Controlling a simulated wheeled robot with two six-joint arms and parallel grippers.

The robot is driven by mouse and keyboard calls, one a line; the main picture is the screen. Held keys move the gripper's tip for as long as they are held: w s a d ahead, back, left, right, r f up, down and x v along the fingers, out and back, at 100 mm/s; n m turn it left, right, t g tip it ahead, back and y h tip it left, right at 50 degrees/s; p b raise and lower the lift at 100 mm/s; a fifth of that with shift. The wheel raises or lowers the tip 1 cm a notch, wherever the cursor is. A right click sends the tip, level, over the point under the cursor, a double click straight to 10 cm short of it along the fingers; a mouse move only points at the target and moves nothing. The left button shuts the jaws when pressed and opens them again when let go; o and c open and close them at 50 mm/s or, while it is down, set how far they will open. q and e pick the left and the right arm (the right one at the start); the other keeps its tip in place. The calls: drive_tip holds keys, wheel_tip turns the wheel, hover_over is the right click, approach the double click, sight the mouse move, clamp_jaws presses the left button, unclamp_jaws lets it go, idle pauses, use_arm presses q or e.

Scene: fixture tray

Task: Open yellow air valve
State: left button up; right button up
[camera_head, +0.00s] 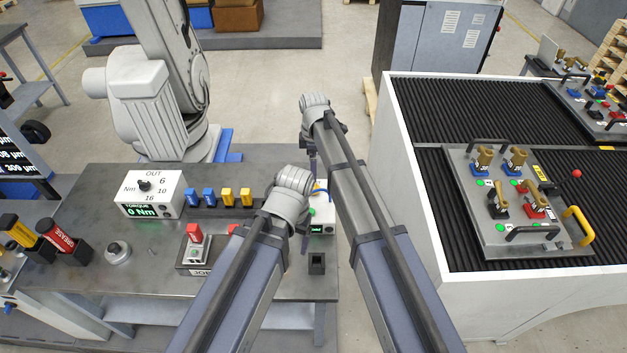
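No part is clearly marked as the yellow air valve. Two small yellow upright pieces (237,197) stand beside two blue ones (201,196) at the back of the grey workbench. A bent yellow handle (578,226) sits at the right edge of the fixture tray (488,240) on the right. My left gripper (306,236) points down over the right end of the workbench, near a white box (322,214) that it partly hides. My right gripper (312,165) hangs behind it, beyond the bench's back edge. Both grippers' fingers are too small and edge-on to judge. Both are apart from the yellow pieces.
A torque box (151,193) reading 0 Nm, a red-topped block (195,246), and yellow and red grease tools (63,240) occupy the workbench (150,280). A large grey-white robot arm (150,100) stands behind it. A ribbed black conveyor (470,110) lies right, across a floor gap.

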drive_tip(key=shift+f+b, duration=3.8)
drive_tip(key=shift+f, duration=0.1)
drive_tip(key=c, duration=1.4)
